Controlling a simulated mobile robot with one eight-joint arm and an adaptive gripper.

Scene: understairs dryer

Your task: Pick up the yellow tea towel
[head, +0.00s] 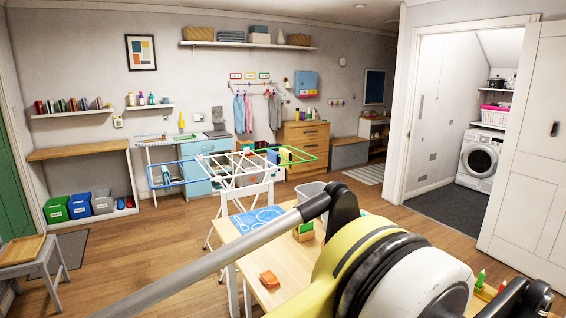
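A yellow cloth (285,157), which looks like the yellow tea towel, hangs on the drying rack (222,168) in the middle of the head view. My arm fills the lower right foreground, well on the near side of the rack and apart from the cloth. Dark parts at the lower right edge (528,298) may belong to my gripper. They are cut off by the frame, and I cannot make out the fingertips or anything held.
A wooden table (255,262) with a blue-patterned item and an orange block stands between me and the rack. A white folding chair (240,197) is behind it. Open wooden floor (150,240) lies to the left. A doorway with a washing machine (480,157) is at right.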

